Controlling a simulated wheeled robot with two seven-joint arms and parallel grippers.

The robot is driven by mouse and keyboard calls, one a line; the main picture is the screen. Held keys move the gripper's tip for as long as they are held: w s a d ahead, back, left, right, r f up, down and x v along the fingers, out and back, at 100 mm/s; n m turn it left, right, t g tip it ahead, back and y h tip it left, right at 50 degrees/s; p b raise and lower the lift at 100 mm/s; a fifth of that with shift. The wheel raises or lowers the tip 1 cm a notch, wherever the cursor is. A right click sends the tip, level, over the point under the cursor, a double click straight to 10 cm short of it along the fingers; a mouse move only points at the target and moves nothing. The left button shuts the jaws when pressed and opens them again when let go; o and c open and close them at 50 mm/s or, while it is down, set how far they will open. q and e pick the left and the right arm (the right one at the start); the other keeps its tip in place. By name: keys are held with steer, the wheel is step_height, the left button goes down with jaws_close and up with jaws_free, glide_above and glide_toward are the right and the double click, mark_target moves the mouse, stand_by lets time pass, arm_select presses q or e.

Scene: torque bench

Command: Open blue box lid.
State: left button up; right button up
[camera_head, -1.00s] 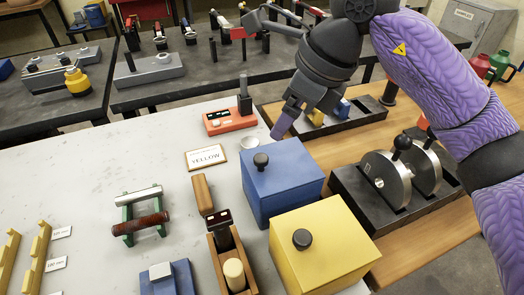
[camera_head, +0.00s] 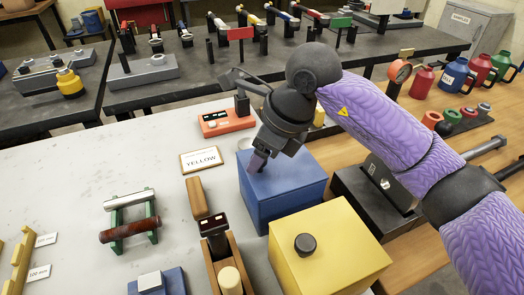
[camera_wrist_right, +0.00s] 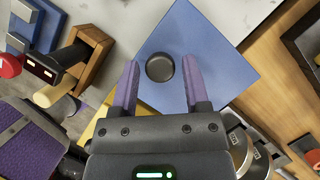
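The blue box (camera_head: 285,190) stands on the light table, its lid lying flat on top. In the right wrist view the blue lid (camera_wrist_right: 215,50) shows with its round dark knob (camera_wrist_right: 160,68). In the right wrist view the right gripper (camera_wrist_right: 163,85) is open, with one purple finger on each side of the knob and gaps between. I cannot tell how far down the fingertips reach. My left gripper is not in view.
A yellow box (camera_head: 335,245) with a dark knob stands right in front of the blue box. A "YELLOW" card (camera_head: 201,159), a red-orange device (camera_head: 227,122) and a wooden holder (camera_head: 225,262) are close on the left.

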jaws_close()
stand_by(0.5)
stand_by(0.7)
